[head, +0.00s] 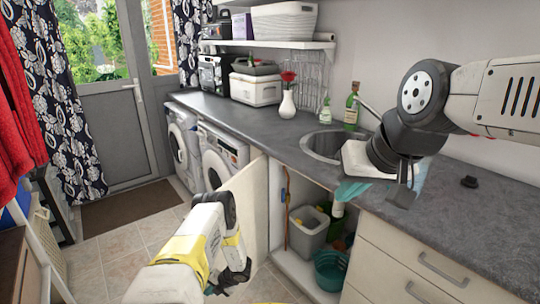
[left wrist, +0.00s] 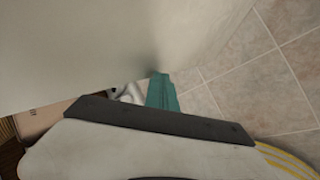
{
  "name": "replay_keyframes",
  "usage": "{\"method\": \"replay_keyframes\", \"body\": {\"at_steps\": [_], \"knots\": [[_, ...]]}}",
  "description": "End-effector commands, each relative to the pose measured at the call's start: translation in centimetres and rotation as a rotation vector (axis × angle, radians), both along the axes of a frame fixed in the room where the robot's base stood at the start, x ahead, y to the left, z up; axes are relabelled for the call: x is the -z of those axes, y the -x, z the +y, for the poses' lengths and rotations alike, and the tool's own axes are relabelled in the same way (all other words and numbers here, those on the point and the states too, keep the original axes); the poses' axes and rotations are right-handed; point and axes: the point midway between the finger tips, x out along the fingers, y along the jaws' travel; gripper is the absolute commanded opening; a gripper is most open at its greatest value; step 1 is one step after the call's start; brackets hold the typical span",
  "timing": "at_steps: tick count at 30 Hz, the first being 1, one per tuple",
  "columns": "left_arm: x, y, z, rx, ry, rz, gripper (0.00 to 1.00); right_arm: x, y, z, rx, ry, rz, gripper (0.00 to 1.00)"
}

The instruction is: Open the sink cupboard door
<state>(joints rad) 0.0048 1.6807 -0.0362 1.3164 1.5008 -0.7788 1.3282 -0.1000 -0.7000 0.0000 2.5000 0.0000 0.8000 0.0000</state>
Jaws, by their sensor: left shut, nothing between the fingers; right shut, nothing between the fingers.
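The sink cupboard door (head: 250,205) stands swung wide open on its left side, a pale panel jutting out over the floor. The cupboard interior (head: 300,195) is exposed. My left gripper (head: 212,288) is low in front of the door, partly hidden by its own arm, and is shut and empty. In the left wrist view its teal fingertips (left wrist: 160,92) are together beside a large pale surface, likely the door (left wrist: 90,50); I cannot tell if they touch. My right gripper (head: 352,190) is shut and empty at the counter's front edge, by the sink.
Inside the cupboard are a grey bin (head: 309,230) and a teal bucket (head: 330,270). Drawers (head: 410,265) stand to the right, washing machines (head: 220,155) to the left. The sink (head: 325,146), a green bottle (head: 352,108) and a vase (head: 287,104) are along the counter. Tiled floor (head: 115,255) is clear at left.

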Motion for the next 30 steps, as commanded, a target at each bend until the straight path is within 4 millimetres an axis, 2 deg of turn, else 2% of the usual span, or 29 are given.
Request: {"method": "replay_keyframes", "body": {"at_steps": [7, 21, 30], "knots": [[0.0, -0.3, 0.4, 0.000, -0.001, -0.002, 0.00, 0.0, 0.0, 0.0, 0.000, 0.000, 0.000, 0.00], [0.0, -2.5, 3.5, 0.000, -0.001, -0.002, 0.00, 0.0, 0.0, 0.0, 0.000, 0.000, 0.000, 0.00], [0.0, -2.6, 3.7, 0.001, -0.001, 0.000, 0.00, 0.0, 0.0, 0.0, 0.000, 0.000, 0.000, 0.00]]}}
